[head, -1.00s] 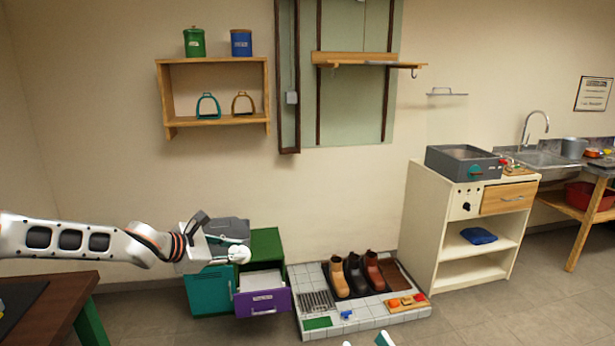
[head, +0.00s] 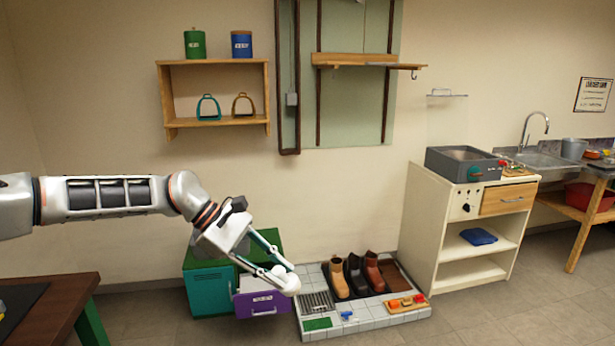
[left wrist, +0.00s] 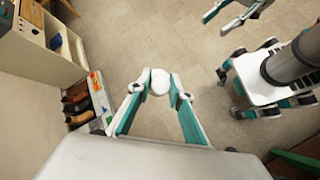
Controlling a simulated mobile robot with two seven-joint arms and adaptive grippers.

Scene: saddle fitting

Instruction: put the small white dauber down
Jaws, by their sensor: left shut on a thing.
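My left gripper (head: 282,276) reaches down from the left in the head view, in front of the purple drawer. In the left wrist view the left gripper (left wrist: 157,84) is shut on the small white dauber (left wrist: 159,82), whose round white end shows between the fingertips. In the head view the dauber is hard to tell from the white fingertips. Bare floor lies below it in the left wrist view. My right gripper (left wrist: 236,16) shows at the top of the left wrist view, its fingers apart and empty. It is out of the head view.
The purple drawer (head: 258,305) stands out from the teal cabinet (head: 209,292) with a green top. A dark table (head: 60,293) stands at left. Floor at front right is free.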

